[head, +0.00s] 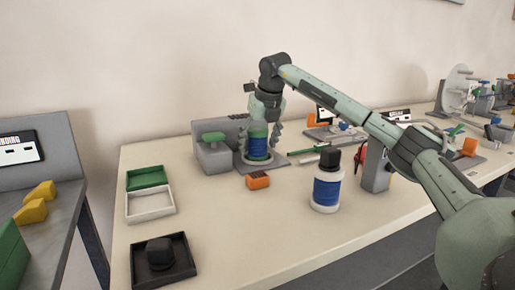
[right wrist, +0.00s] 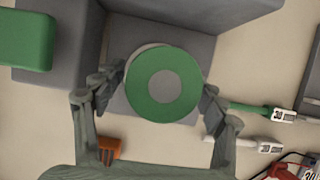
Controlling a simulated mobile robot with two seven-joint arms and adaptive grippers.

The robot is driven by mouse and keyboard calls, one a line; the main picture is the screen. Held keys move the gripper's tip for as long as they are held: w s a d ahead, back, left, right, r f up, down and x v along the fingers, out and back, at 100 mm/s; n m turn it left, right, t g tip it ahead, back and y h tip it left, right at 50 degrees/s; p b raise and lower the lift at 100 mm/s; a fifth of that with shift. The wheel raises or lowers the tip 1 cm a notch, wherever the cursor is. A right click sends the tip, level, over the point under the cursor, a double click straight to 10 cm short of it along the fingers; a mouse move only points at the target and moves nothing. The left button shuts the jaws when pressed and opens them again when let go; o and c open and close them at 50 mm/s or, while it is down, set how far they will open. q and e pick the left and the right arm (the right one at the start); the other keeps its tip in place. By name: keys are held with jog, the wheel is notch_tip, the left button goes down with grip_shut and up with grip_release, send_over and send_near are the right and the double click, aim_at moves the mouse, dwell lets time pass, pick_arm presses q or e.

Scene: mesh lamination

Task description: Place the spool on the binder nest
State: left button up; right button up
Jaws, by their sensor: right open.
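The spool (head: 257,146) has green ends and a blue middle. It stands upright on the grey base of the binder nest (head: 276,167), beside a grey block with a green lever. In the right wrist view the spool (right wrist: 137,92) shows from above as a green ring with a grey centre, over the grey nest plate (right wrist: 187,47). My right gripper (head: 262,129) points down over the spool. Its open fingers (right wrist: 163,98) are on either side of it, with small gaps seeming to show. My left gripper is not in view.
An orange block (head: 258,182) lies just in front of the nest. A white bottle with a blue label (head: 327,190) stands to the right. Green, white and black trays (head: 150,204) are at the left. The front middle of the table is clear.

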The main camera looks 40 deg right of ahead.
jog(key=v, duration=1)
jog(key=shift+s+r, duration=0.2)
jog(key=shift+r, duration=0.05)
jog(key=shift+c, duration=0.5)
dwell(1.0)
